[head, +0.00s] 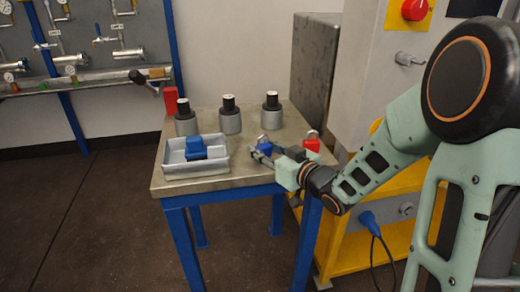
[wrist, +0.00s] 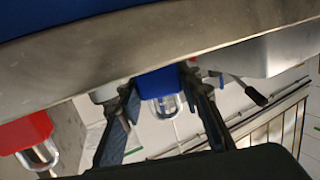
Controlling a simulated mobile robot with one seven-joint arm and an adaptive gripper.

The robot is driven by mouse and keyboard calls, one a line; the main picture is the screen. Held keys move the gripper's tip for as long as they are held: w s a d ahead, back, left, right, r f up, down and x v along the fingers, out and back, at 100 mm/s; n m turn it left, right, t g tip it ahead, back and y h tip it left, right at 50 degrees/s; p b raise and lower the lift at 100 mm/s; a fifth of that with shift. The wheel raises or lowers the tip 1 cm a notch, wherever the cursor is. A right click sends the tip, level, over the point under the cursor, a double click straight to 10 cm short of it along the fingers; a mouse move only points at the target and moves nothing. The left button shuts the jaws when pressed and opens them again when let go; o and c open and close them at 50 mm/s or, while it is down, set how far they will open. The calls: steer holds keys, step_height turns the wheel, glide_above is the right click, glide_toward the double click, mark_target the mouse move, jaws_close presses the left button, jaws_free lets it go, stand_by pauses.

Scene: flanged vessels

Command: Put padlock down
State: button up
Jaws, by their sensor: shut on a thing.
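A blue padlock (head: 264,146) is between the fingers of my gripper (head: 262,153), which is shut on it. In the wrist view the blue padlock (wrist: 158,82) shows its body, with its metal shackle pointing down in the picture between the two dark fingers (wrist: 165,115). My gripper is over the right part of the metal-topped table (head: 240,182). I cannot tell whether the padlock touches the table. A red padlock (head: 311,145) stands to the right of my gripper, and it also shows at the left of the wrist view (wrist: 25,132).
A grey tray (head: 196,170) with a blue object (head: 196,147) in it is on the table's left. Three grey cylinders with black tops (head: 229,120) stand along the back. A yellow-based cabinet (head: 345,240) is close on the right. Some tabletop between tray and gripper is clear.

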steer(key=shift+f, duration=0.15)
steer(key=o, duration=1.2)
steer(key=shift+r, duration=0.3)
steer(key=p+v, duration=0.1)
steer(key=v, duration=1.1)
steer(key=shift+p, duration=0.35)
steer(key=shift+d+f, duration=0.1)
steer(key=shift+d, duration=0.05)
